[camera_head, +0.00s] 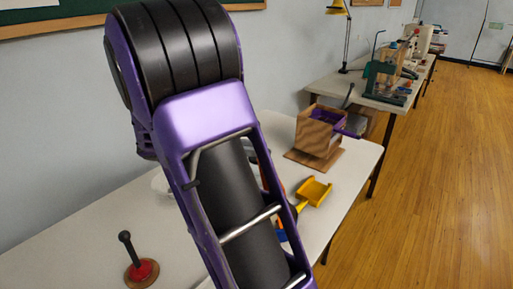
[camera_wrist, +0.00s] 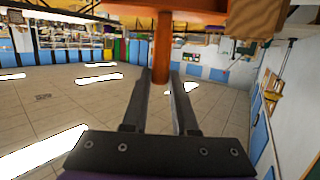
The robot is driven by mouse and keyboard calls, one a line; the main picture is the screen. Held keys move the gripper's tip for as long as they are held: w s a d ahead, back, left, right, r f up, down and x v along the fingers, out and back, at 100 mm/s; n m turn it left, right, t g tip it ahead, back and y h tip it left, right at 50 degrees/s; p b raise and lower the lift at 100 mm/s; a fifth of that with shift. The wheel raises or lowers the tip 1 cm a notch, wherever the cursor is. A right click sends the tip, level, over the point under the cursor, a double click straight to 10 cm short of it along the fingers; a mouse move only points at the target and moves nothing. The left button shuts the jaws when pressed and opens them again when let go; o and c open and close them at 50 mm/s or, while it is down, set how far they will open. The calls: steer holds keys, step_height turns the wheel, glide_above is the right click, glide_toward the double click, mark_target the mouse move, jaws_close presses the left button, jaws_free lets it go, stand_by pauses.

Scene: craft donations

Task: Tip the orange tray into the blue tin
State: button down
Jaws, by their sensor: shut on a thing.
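My gripper (camera_wrist: 161,85) is shut on the orange handle of the orange tray (camera_wrist: 165,10) in the wrist view. The tray's body spans the top edge there and is partly cut off, so its contents are hidden. In the head view my purple arm covers the gripper and most of the tray; slivers of orange show beside the arm. A small blue patch (camera_head: 281,236) shows at the arm's right edge, low over the table. I cannot tell whether it is the blue tin, which is otherwise not clearly seen.
A yellow scoop (camera_head: 314,191) lies right of my arm on the white table (camera_head: 80,240). A wooden box (camera_head: 318,130) with a purple thing stands behind it. A red-and-black knobbed stand (camera_head: 141,271) is at the front left. The wrist view shows ceiling lights (camera_wrist: 45,150).

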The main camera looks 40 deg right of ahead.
step_height(320, 180, up, 12)
steer(key=t+y+p, duration=0.6)
steer(key=y+p, duration=0.5)
steer(key=y, duration=0.8)
steer(key=shift+t, duration=0.4)
